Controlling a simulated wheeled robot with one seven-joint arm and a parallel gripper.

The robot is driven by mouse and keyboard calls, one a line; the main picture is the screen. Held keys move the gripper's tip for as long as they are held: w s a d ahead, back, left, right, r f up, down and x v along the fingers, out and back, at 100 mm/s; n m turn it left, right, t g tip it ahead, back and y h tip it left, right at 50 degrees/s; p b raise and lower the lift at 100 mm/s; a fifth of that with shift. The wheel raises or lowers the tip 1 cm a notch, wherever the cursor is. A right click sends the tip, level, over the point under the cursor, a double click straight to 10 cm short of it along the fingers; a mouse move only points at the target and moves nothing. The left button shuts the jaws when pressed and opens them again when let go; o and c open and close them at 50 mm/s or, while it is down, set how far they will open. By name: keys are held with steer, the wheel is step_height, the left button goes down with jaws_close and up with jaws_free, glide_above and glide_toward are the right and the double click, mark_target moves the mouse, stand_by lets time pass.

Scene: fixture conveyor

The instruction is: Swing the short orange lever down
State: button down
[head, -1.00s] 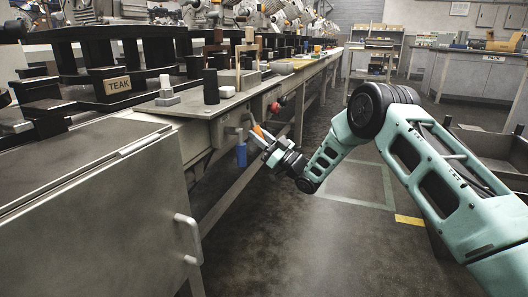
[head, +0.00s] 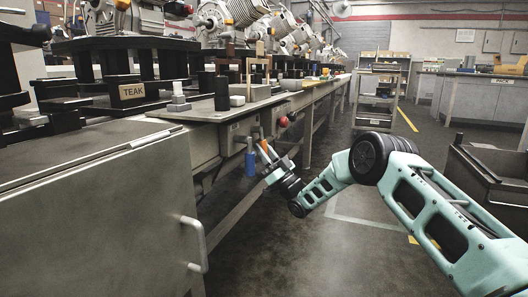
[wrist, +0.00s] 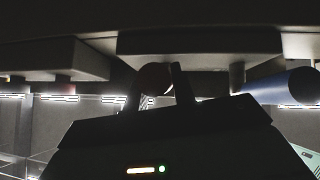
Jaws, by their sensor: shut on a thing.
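The short orange lever (head: 264,146) shows as a small orange bar under the front edge of the bench, in the head view. My gripper (head: 267,153) is at it, shut on it, with the arm reaching in from the right. In the wrist view my gripper (wrist: 155,88) has its two dark fingers pointing up the picture. A dull reddish rounded thing shows between them, too dark to name. The lever's pivot and most of its length are hidden.
A blue cylinder (head: 250,163) hangs just left of the lever; it also shows in the wrist view (wrist: 280,88). A red ball knob (head: 284,121) is above right. A metal cabinet (head: 95,225) with a handle stands left. The floor (head: 330,250) below is clear.

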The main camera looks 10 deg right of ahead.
steer(key=c, duration=1.2)
jaws_free()
steer(key=shift+o, duration=0.2)
steer(key=p+v, duration=0.5)
steer(key=v, duration=1.2)
steer(key=shift+f+p, duration=0.15)
steer(key=shift+p, duration=0.15)
steer(key=shift+d, duration=0.2)
